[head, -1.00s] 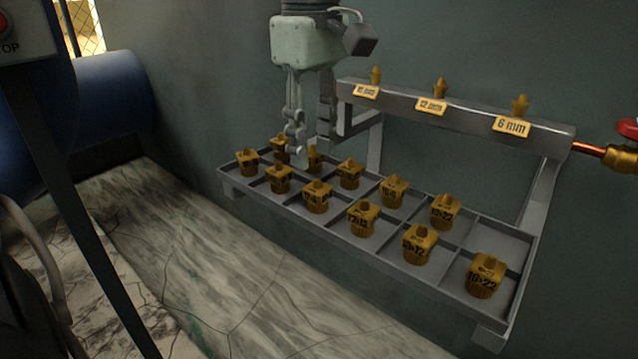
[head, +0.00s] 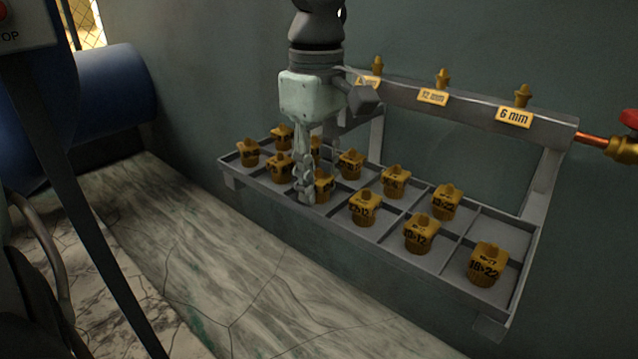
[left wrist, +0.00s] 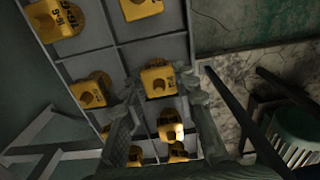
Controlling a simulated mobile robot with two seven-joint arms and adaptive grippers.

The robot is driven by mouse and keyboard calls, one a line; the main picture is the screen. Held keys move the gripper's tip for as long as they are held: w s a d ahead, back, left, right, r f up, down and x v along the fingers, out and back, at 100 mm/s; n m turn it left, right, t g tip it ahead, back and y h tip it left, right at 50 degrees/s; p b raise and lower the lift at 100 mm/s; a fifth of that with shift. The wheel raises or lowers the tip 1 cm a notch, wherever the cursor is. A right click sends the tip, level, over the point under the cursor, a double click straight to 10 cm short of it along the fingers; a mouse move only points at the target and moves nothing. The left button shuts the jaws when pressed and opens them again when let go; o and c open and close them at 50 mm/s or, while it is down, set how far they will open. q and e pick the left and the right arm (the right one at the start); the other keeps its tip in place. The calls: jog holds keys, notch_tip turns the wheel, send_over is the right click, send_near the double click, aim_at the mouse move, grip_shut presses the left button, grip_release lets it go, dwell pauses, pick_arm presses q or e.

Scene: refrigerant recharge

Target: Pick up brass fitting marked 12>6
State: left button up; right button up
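Several brass fittings with dark printed markings stand upright in a grey divided tray (head: 468,237). I cannot read 12>6 on any of them for certain. My left gripper (head: 311,184) points down over the tray, its near finger in front of a fitting (head: 323,187) whose marking is partly hidden. In the left wrist view the left gripper (left wrist: 161,92) is open, with a finger on either side of a fitting (left wrist: 157,79) that appears near the fingertips. I cannot tell whether they touch it. My right gripper is not in view.
Neighbouring fittings (head: 365,206) and (head: 281,166) stand close by in their compartments. A grey rail (head: 470,107) with size labels and pegs runs behind the tray. A copper pipe with a brass valve (head: 622,149) is at right.

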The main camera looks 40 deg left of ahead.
pick_arm(q)
grip_shut()
jog(key=shift+r, duration=0.15)
